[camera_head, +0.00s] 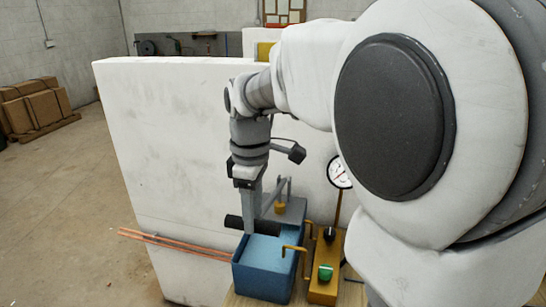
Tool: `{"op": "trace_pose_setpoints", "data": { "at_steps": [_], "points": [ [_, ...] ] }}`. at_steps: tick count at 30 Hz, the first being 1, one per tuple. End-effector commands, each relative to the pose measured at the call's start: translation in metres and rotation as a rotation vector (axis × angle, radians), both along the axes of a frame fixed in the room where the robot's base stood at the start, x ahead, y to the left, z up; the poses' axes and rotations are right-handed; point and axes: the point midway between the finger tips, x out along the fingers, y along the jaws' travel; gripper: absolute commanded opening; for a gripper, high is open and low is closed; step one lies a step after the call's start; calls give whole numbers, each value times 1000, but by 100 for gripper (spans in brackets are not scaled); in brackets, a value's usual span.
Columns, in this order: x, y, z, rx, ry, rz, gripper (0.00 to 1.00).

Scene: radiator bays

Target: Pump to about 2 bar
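A blue pump tank (262,268) stands low in the middle of the camera_head view, in front of a white panel. A grey lever (275,196) rises above it, with a black handle grip (234,222) at its left end. My gripper (250,224) points down, with its fingers at the black grip. The fingers overlap in this view, so I cannot tell whether they are closed on it. A round white pressure gauge (339,172) stands on a stem to the right, partly hidden by my arm. Its dial is too small to read.
A yellow block (325,268) with a green knob (325,272) and a black knob (329,235) stands right of the tank. Copper pipes (178,243) run left along the white panel (165,135). Cardboard boxes (38,105) are far left. The floor at left is clear.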

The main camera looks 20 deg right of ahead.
Motion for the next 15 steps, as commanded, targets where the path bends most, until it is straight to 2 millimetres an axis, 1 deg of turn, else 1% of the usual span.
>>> {"op": "trace_pose_setpoints", "data": {
  "at_steps": [1, 4, 11, 15],
  "points": [
    [1, -1, 0, -1, -2, 0, 22],
    [1, -1, 0, -2, -2, -1, 4],
    [1, -1, -1, -4, -5, -1, 3],
    [0, -1, -10, -14, -19, -1, 3]
  ]
}}
